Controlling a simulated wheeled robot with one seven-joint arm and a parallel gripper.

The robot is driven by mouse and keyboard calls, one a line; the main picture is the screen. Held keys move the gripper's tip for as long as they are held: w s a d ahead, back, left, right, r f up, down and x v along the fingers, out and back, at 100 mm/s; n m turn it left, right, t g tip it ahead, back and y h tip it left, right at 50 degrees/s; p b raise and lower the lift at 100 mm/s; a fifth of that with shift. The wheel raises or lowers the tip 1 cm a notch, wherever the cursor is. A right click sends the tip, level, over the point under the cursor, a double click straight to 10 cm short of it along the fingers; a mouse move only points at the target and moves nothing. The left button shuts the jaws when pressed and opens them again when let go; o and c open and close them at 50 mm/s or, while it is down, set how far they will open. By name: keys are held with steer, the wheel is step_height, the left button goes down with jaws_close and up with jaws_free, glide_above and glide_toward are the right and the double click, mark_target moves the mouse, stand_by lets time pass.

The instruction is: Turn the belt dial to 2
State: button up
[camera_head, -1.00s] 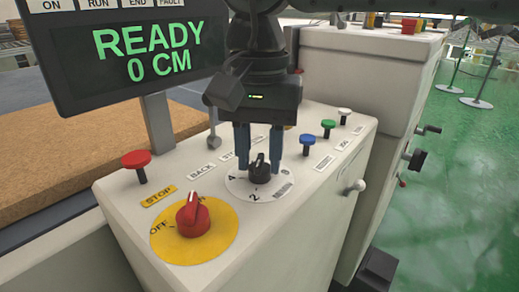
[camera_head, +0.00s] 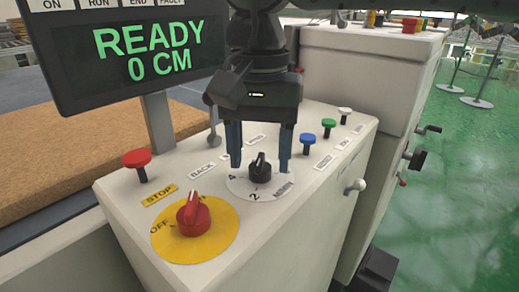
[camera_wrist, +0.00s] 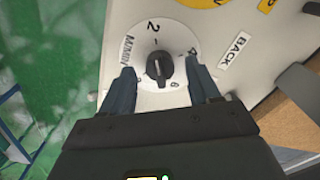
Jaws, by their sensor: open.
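The belt dial is a black knob (camera_head: 260,167) on a round white plate (camera_head: 235,184) marked with numbers. The 2 is on the plate's near side in the head view. In the wrist view the knob (camera_wrist: 159,67) shows with the 2 above it. Its pale mark seems to face away from the 2, towards the gripper side, but it is small. My gripper (camera_head: 260,168) is open, with one finger on each side of the knob. In the wrist view gaps show between the knob and both fingertips (camera_wrist: 159,66).
A red OFF switch (camera_head: 193,215) on a yellow disc and a red STOP button (camera_head: 136,159) stand left of the dial. Blue (camera_head: 308,139), green (camera_head: 328,125) and white buttons stand to the right. The display (camera_head: 135,55) reads READY 0 CM.

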mark_target(260, 158)
step_height(260, 158, up, 8)
steer(key=shift+f+p, duration=0.15)
steer(key=shift+p, duration=0.3)
